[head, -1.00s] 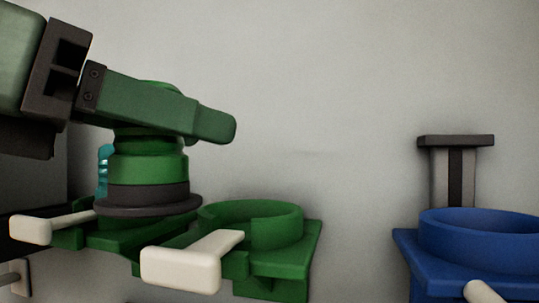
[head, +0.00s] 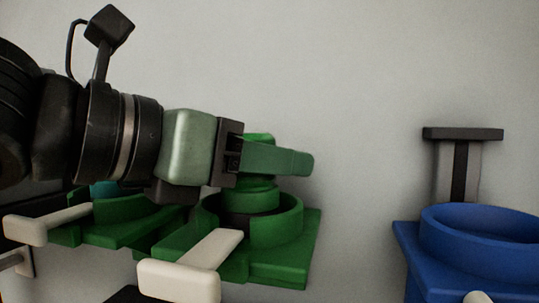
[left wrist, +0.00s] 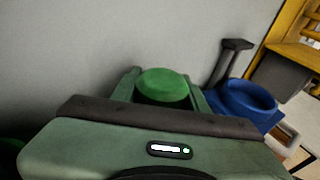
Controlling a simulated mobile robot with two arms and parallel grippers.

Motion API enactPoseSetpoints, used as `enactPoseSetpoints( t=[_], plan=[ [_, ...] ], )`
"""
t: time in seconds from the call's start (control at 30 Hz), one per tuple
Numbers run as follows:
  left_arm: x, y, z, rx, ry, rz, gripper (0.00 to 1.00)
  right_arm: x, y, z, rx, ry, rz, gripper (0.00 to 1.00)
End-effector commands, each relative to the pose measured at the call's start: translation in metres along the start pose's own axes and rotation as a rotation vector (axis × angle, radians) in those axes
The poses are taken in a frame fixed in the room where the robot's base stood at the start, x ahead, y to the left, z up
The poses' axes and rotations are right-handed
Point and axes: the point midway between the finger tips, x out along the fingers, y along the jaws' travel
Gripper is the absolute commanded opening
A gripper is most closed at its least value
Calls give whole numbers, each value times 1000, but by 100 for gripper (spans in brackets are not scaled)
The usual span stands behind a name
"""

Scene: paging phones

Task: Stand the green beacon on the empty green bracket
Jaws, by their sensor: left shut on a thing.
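The green beacon (head: 258,197) is upright, with its dark base down inside the round cup of the right-hand green bracket (head: 283,228). The cup wall hides the bottom of the base, so I cannot tell whether it rests on the floor of the cup. My left gripper (head: 297,163) is shut on the beacon near its top, coming in level from the left. In the left wrist view the beacon's rounded green top (left wrist: 163,84) sits between the two fingers. My right gripper is not in view.
Another green bracket (head: 118,222) is at the left, partly behind my arm, with a teal thing (head: 103,188) behind it. White levers (head: 190,270) stick out in front. A blue bracket (head: 480,240) and a grey post (head: 458,165) are at the right. Bare wall lies between.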

Motion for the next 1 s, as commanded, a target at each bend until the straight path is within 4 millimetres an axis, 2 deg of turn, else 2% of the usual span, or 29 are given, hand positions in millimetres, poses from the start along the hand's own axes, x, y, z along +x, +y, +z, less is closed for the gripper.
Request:
enactPoseSetpoints(
  t=[0.17, 0.2, 0.63, 0.77, 1.0],
  plan=[
    [0, 0, -1, 1, -3, 0, 0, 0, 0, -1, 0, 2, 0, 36],
    [0, 0, -2, 1, 0, 0, 52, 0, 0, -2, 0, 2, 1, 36],
    [-5, 1, 0, 1, -3, 2, 53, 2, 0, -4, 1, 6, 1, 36],
    [-26, 0, 0, 0, -4, 2, 53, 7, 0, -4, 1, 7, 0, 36],
    [-78, 1, -1, 0, -5, 3, 53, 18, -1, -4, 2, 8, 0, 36]
  ],
)
